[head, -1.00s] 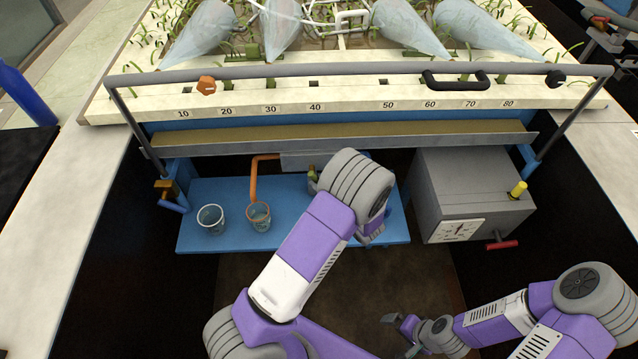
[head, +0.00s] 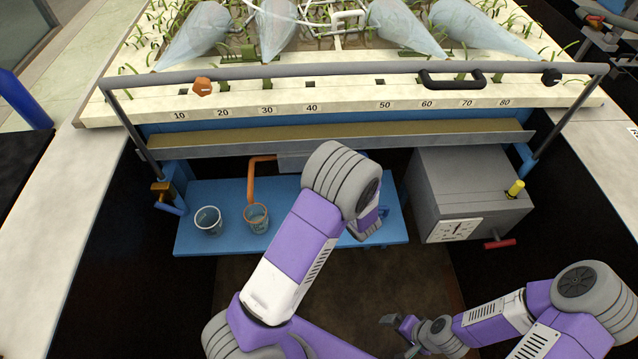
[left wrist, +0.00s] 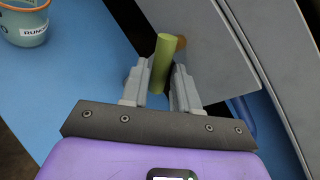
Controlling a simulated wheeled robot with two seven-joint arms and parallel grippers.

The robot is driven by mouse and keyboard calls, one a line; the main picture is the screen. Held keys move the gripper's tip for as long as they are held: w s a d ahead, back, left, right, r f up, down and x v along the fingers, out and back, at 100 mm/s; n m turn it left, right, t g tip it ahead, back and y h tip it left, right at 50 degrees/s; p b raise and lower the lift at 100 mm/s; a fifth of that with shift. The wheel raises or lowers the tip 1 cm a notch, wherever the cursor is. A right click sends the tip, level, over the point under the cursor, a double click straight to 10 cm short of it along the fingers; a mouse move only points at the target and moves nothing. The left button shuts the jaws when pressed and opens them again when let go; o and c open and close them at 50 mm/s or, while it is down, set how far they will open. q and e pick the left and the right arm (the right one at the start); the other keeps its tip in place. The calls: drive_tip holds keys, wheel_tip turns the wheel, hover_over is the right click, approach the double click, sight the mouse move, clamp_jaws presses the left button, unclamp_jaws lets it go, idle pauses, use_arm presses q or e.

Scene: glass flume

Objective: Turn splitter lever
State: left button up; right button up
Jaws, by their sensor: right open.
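The splitter lever, a yellow-green bar (left wrist: 162,62), shows in the left wrist view beside a grey box (left wrist: 195,35). My left gripper (left wrist: 158,82) has its two grey fingers on either side of this bar. The fingers are close to it, but I cannot tell whether they press on it. In the head view my left arm covers the bar and the left gripper's fingers. My right gripper (head: 398,330) is open and empty, low in the head view, away from the blue shelf.
Two cups, one clear (head: 208,220) and one orange-rimmed (head: 256,217), stand on the blue shelf (head: 190,240). An orange pipe (head: 252,180) ends above the second. A grey box with a dial (head: 455,229) and red handle (head: 499,244) stands right. A rail (head: 330,71) crosses above.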

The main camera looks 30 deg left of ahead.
use_arm(q)
drive_tip(key=shift+o, duration=1.2)
drive_tip(key=p+v, duration=0.1)
drive_tip(key=v, duration=0.6)
drive_tip(key=shift+d, duration=0.25)
drive_tip(key=shift+s+r, duration=0.1)
